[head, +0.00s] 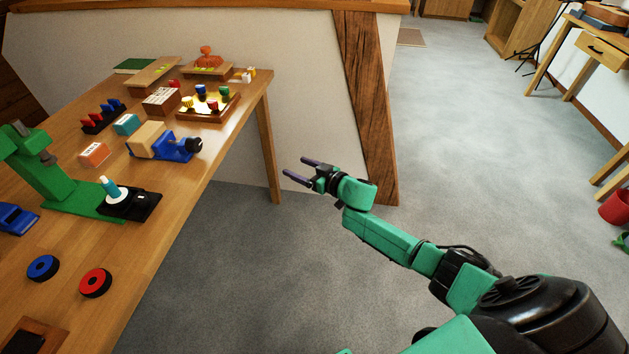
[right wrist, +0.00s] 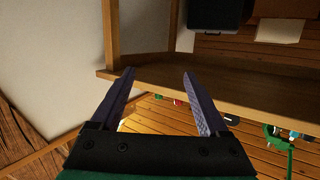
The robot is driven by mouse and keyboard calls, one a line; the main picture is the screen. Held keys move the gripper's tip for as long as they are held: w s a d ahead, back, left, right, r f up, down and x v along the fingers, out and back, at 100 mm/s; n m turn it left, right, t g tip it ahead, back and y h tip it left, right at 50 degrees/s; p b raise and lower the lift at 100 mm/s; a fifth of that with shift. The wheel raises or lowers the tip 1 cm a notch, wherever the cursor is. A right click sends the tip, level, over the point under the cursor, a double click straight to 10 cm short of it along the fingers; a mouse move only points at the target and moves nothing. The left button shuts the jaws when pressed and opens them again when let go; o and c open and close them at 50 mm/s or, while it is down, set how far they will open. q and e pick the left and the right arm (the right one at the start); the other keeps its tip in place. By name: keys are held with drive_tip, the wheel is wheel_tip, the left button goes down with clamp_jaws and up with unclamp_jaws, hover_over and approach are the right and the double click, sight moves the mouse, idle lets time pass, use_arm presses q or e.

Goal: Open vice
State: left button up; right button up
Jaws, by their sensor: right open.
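A blue vice (head: 180,150) with a dark round handle end stands on the wooden table. A pale wooden block (head: 148,138) sits at its left side; I cannot tell whether the jaws grip it. My right gripper (head: 296,167) is open and empty, off the table's right side, over the floor and to the right of the vice. Its two purple fingers, spread apart, also show in the right wrist view (right wrist: 158,74). The vice cannot be made out in that view. My left gripper is not in view.
The wooden table (head: 165,215) also bears a green press (head: 50,180), a red ring (head: 95,282), a blue ring (head: 43,268), an orange box (head: 94,154) and a tray (head: 218,112) of coloured pieces. A wooden post (head: 365,100) stands behind my right gripper.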

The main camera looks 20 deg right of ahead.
drive_tip(key=s+d+f+m+g+h+p, duration=0.1)
drive_tip(key=s+d+f+h+p, duration=0.1)
drive_tip(key=f, duration=0.4)
drive_tip(key=shift+s+d+f, duration=0.3)
drive_tip(key=shift+s+d, duration=0.25)
drive_tip(key=shift+s, duration=0.25)
